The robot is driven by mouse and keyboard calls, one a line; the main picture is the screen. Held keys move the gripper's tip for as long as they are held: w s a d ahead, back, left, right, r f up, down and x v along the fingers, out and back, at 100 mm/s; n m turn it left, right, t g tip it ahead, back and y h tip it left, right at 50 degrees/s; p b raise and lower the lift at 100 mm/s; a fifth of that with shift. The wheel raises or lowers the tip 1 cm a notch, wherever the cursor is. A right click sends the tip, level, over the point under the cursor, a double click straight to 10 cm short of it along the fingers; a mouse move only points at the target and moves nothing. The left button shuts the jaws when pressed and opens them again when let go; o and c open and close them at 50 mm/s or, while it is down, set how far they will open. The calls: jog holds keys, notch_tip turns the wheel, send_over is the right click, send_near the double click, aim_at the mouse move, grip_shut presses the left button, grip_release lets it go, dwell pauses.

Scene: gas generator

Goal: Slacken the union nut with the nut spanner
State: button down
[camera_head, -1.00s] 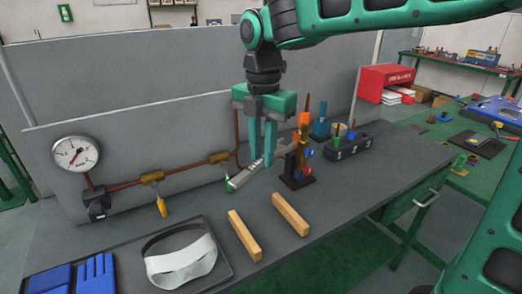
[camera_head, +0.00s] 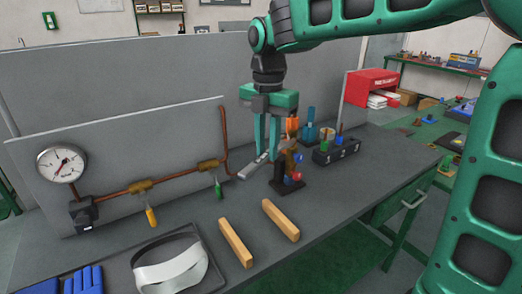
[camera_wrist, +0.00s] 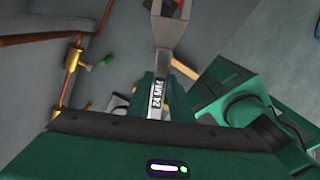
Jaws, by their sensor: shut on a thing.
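My gripper (camera_head: 268,152) is shut on a grey metal spanner (camera_head: 256,168) and holds it above the bench, in front of a tool stand. A copper pipe (camera_head: 174,178) runs along the grey back panel from a pressure gauge (camera_head: 62,163), then bends up. It carries two brass fittings, one with a yellow handle (camera_head: 151,216) and one with a green handle (camera_head: 218,188). I cannot tell which part is the union nut.
The tool stand (camera_head: 284,190) with orange and blue pieces stands close by the spanner. A black caddy (camera_head: 338,150) is behind to the right. Two wooden bars (camera_head: 235,243) and a tray with a white-banded visor (camera_head: 172,270) lie in front.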

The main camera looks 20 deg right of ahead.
jog(key=shift+w+d, duration=0.2)
jog(key=shift+d, duration=0.05)
jog(key=shift+w+d, duration=0.25)
dwell(0.5)
jog(key=shift+w+d, duration=0.85)
jog(key=shift+d, duration=0.05)
jog(key=shift+d, duration=0.1)
dwell(0.3)
jog(key=shift+s+d+n, duration=0.6)
jog(key=shift+d+n, duration=0.05)
jog(key=shift+n, duration=0.35)
